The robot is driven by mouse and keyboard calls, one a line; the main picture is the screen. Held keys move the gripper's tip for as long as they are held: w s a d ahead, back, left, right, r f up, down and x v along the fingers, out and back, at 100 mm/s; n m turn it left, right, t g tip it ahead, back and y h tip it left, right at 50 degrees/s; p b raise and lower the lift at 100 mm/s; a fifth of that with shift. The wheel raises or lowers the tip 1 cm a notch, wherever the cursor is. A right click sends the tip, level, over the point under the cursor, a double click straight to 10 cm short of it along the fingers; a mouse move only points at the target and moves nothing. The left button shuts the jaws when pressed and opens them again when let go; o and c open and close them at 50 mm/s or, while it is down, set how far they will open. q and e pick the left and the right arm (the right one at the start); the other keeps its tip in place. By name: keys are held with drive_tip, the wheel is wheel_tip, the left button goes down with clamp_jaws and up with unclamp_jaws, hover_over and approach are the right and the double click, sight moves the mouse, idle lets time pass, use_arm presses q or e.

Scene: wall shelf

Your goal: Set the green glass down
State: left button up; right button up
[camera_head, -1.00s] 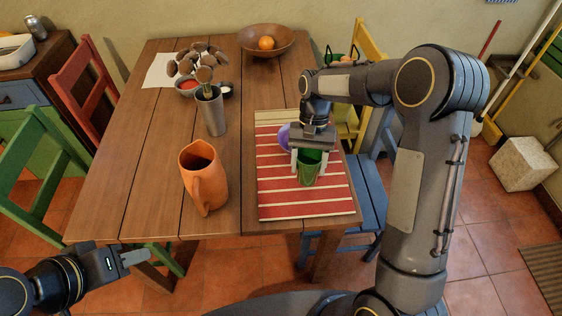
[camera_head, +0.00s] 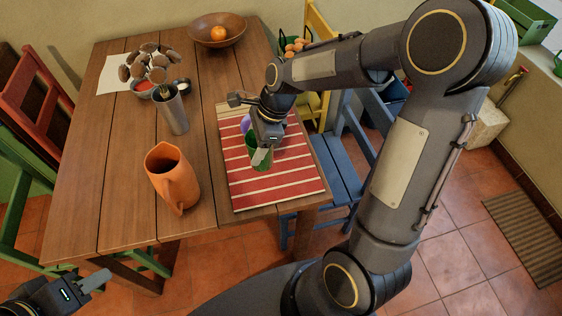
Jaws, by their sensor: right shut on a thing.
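The green glass (camera_head: 261,164) is over the red-and-white striped mat (camera_head: 275,190) on the wooden table. My right gripper (camera_head: 262,156) is shut on it from above, with a finger across its near side. The glass looks upright; I cannot tell whether its base touches the mat. A purple thing (camera_head: 245,124) shows just behind, partly hidden by my gripper.
An orange pitcher (camera_head: 172,178) stands left of the mat. A metal cup (camera_head: 174,116) with utensils stands behind it. A wooden bowl (camera_head: 217,40) with an orange is at the back. A blue chair (camera_head: 335,165) is right of the table. The mat's front part is clear.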

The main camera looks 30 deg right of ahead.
drive_tip(key=shift+s+d+f, duration=0.45)
drive_tip(key=shift+d+f, duration=0.6)
drive_tip(key=shift+f, duration=0.6)
drive_tip(key=shift+s+d+f, duration=0.5)
drive_tip(key=shift+d+f, duration=0.55)
drive_tip(key=shift+f, duration=0.55)
drive_tip(key=shift+s+d+f, duration=0.45)
drive_tip(key=shift+d+f, duration=0.6)
drive_tip(key=shift+f, duration=0.6)
drive_tip(key=shift+f+b, duration=0.25)
drive_tip(key=shift+b, duration=0.1)
drive_tip(key=o, duration=1)
drive_tip(key=shift+r, duration=0.1)
